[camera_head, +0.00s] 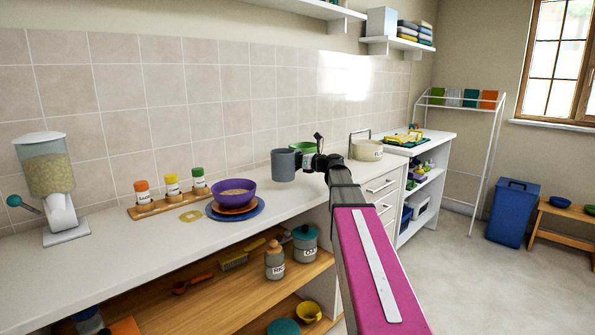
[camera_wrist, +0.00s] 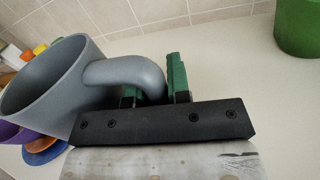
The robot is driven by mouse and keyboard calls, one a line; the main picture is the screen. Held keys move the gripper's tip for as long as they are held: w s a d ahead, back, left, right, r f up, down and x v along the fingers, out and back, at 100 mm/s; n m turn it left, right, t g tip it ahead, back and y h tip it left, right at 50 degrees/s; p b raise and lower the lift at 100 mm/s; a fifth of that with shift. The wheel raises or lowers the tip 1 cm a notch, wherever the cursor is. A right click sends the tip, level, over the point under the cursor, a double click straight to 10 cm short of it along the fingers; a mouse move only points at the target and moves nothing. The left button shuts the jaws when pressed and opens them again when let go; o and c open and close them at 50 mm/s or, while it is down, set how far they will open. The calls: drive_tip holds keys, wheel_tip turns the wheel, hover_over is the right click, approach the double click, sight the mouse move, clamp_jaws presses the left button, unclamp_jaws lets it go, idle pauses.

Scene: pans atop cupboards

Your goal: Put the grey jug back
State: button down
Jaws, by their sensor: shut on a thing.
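The grey jug (camera_head: 283,165) is at the end of my arm, over the white counter near the tiled wall. In the wrist view the jug (camera_wrist: 50,85) fills the left side, with its handle (camera_wrist: 125,74) reaching between the green fingers of my gripper (camera_wrist: 158,82). My gripper (camera_head: 304,162) is shut on the handle. The jug looks about upright, with its open top showing in the wrist view. I cannot tell whether its base touches the counter.
A green container (camera_head: 302,148) stands just behind the jug; it also shows in the wrist view (camera_wrist: 297,28). A purple bowl (camera_head: 234,193) on plates (camera_head: 236,211) and a spice rack (camera_head: 170,205) stand left. A cream pot (camera_head: 367,150) stands right. The counter (camera_head: 130,245) is clear in front.

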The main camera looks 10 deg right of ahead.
drive_tip(key=shift+w+d+f, duration=0.1)
drive_tip(key=shift+d+f, duration=0.05)
drive_tip(key=shift+f, duration=0.65)
drive_tip(key=shift+w+d+f, duration=0.1)
drive_tip(key=shift+d+f, duration=0.1)
drive_tip(key=shift+f, duration=0.55)
drive_tip(key=shift+w+d+f, duration=0.1)
drive_tip(key=shift+d+f, duration=0.05)
drive_tip(key=shift+f, duration=0.65)
drive_tip(key=shift+f, duration=0.1)
drive_tip(key=c, duration=1.1)
unclamp_jaws()
drive_tip(key=v, duration=1.2)
